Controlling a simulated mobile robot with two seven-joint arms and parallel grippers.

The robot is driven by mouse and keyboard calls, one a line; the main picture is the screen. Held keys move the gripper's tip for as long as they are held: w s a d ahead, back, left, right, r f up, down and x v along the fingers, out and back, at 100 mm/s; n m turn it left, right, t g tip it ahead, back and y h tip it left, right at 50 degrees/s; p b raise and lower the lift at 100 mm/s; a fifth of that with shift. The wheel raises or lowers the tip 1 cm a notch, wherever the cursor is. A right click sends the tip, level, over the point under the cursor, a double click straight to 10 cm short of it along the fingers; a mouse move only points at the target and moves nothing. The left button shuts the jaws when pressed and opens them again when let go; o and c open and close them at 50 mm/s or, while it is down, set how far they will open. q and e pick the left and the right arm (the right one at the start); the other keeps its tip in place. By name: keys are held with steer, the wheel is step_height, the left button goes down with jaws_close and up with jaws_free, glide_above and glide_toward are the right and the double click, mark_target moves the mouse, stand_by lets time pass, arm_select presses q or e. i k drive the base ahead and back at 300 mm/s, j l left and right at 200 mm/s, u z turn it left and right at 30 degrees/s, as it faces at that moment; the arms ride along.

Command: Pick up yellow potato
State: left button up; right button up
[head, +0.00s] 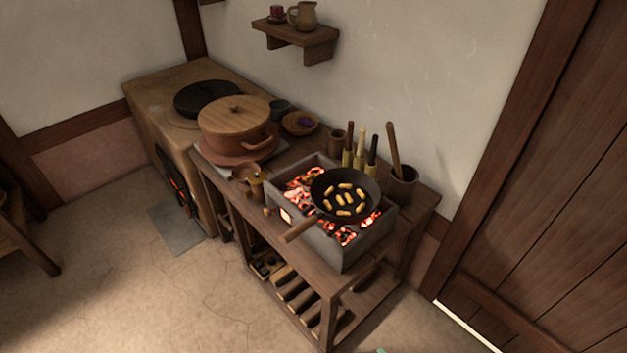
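Several small yellow, finger-shaped pieces (344,198) lie in a dark frying pan (319,191). They may be the yellow potato, but I cannot tell for sure. The pan rests on a grey stone brazier (343,252) with glowing coals, and its wooden handle (298,231) points to the front left. No whole yellow potato is clearly visible. Neither of my grippers is in view.
A stove (150,92) adjoins at left. Floor (130,270) in front is clear.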

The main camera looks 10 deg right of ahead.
mark_target(307, 180)
steer(key=i+j+z, duration=0.1)
steer(key=j+z, duration=0.15)
steer(key=j, duration=0.2)
steer(key=j+z, duration=0.2)
steer(key=j, duration=0.25)
steer(key=i+j+z, duration=0.15)
steer(key=j, duration=0.15)
steer(key=j+z, duration=0.1)
steer(key=j, duration=0.2)
steer(key=i+j+z, duration=0.15)
steer(key=j, duration=0.15)
steer(key=i+j+z, duration=0.15)
steer(key=j, duration=0.15)
steer(key=i+j+z, duration=0.1)
steer(key=j, duration=0.15)
steer(key=i+j+z, duration=0.15)
steer(key=j, duration=0.2)
steer(key=k+l, duration=0.05)
